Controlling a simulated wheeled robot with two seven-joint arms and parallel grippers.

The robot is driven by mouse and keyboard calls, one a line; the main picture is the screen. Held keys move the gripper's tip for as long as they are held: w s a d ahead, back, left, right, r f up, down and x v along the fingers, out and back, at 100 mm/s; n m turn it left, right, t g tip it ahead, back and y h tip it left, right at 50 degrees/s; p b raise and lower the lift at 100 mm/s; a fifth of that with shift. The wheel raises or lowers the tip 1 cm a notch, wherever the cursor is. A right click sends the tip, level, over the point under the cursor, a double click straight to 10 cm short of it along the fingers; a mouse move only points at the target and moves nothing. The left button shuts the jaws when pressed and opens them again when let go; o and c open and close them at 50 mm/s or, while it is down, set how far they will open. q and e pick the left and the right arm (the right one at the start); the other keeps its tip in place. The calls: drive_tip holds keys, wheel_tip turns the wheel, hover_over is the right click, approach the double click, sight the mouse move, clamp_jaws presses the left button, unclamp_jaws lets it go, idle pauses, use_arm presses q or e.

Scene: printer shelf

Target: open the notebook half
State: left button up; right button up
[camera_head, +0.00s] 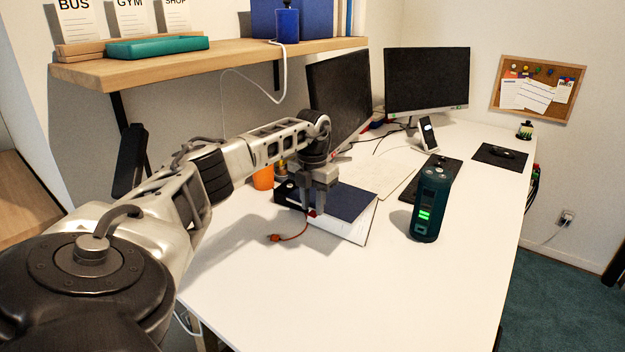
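The notebook (348,204) lies on the white desk, with a dark blue cover on top and white page edges toward me. Its cover looks closed or nearly so; I cannot tell whether it is slightly lifted. A red cord (296,236) runs from the notebook's near left corner to a small orange-red end piece on the desk. My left gripper (313,208) points down at the notebook's left part, its fingertips by the near left edge, where a red spot shows. It hides part of the cover, and its finger gap is too small to judge. My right gripper is out of view.
A dark teal cylindrical device (430,205) with green lights stands right of the notebook. An orange cup (263,177) stands behind my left arm. Monitors (427,80) and a phone on a stand (428,134) are farther back. A wooden shelf (215,60) overhangs the left. The front desk is clear.

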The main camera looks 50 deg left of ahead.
use_arm(q)
drive_tip(key=shift+o, duration=1)
drive_tip(key=shift+r, duration=0.3)
wheel_tip(320, 180, up, 15)
drive_tip(key=shift+r, duration=0.2)
